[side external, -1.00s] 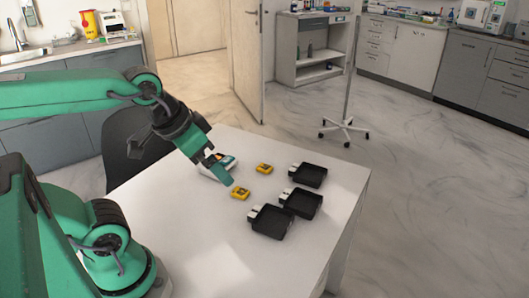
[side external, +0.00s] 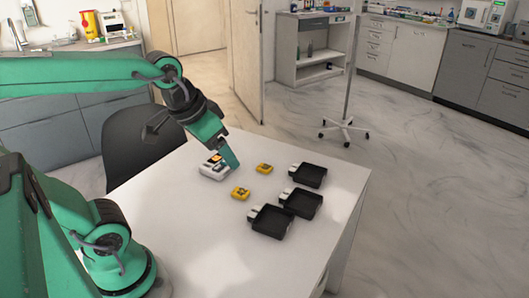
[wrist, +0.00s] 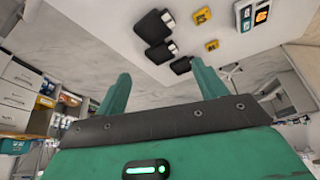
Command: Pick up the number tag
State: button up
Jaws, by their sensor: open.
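Two small yellow blocks with dark marks lie on the white table, a nearer one (side external: 240,193) and a farther one (side external: 264,168). They also show near the top of the wrist view (wrist: 212,45). A white block (side external: 212,171) with coloured patches sits left of them; its patches look orange and teal in the wrist view (wrist: 246,18). I cannot tell which thing is the number tag. My gripper (side external: 231,165) appears above the table by the white block, which it partly covers. In the wrist view its fingers (wrist: 160,70) are apart with nothing between them.
Three black trays with white labels stand right of the yellow blocks: a near one (side external: 270,224), a middle one (side external: 302,205) and a far one (side external: 309,176). The white table (side external: 190,235) is bare at the front. A dark chair (side external: 127,150) stands at its left edge.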

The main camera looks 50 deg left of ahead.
jog(key=w+a+n+g, duration=0.15)
jog(key=w+a, duration=0.25)
jog(key=w, duration=0.5)
jog(key=n+g, duration=0.3)
jog(key=g, duration=0.1)
send_over(264, 166)
notch_tip(264, 166, down, 18)
jog(key=shift+s, duration=0.1)
jog(key=shift+f, duration=1.3)
jog(key=shift+d+f, duration=0.15)
jog(key=shift+f, duration=2.4)
